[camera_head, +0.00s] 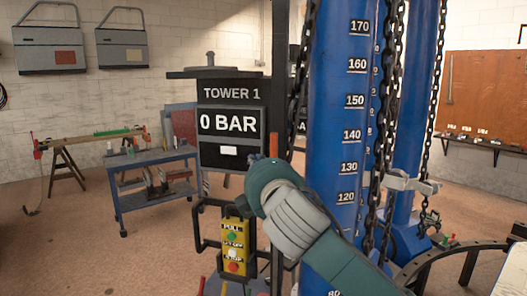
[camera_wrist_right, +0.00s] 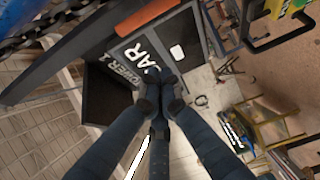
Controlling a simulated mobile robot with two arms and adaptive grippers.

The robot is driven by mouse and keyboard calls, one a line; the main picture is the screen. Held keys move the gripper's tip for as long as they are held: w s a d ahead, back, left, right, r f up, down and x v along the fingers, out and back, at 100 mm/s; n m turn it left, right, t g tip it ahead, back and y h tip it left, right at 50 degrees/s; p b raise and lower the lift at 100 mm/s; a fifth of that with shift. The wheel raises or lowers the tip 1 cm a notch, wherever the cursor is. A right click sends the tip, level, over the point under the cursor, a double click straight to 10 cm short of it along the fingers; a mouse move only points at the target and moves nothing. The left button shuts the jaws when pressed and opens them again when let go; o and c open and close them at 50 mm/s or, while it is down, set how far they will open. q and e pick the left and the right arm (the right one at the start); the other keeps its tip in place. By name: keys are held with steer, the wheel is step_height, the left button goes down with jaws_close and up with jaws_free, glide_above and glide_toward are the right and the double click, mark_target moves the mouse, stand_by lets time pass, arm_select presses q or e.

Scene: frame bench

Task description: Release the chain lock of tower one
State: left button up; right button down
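Tower one's dark display box (camera_head: 231,124) reads "TOWER 1" and "0 BAR" in the head view; its lettering also shows in the wrist view (camera_wrist_right: 138,65). My right gripper (camera_head: 268,178) is in front of the box's lower right corner, its fingertips hidden there by the hand. In the wrist view the fingers (camera_wrist_right: 161,92) are drawn together at the tips with nothing seen between them. An orange-red bar (camera_wrist_right: 148,15) lies beyond the fingertips, apart from them; a small red-orange piece (camera_head: 273,144) shows just above the hand. I cannot tell whether it is the chain lock. My left gripper is out of view.
A blue column (camera_head: 333,130) with a height scale stands right of the box, with dark chains (camera_head: 388,110) hanging beside it. A yellow button pendant (camera_head: 235,246) hangs below the box. A blue cart (camera_head: 150,160) stands at the left; the floor around it is mostly clear.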

mark_target(276, 151)
steer(key=shift+w, duration=0.1)
steer(key=p+x, duration=0.6)
steer(key=x, duration=0.4)
steer(key=d+p, duration=0.1)
steer(key=d, duration=0.3)
steer(key=shift+s+f+p, duration=0.1)
steer(key=shift+s+p, duration=0.15)
steer(key=shift+p, duration=0.1)
steer(key=shift+a, duration=0.15)
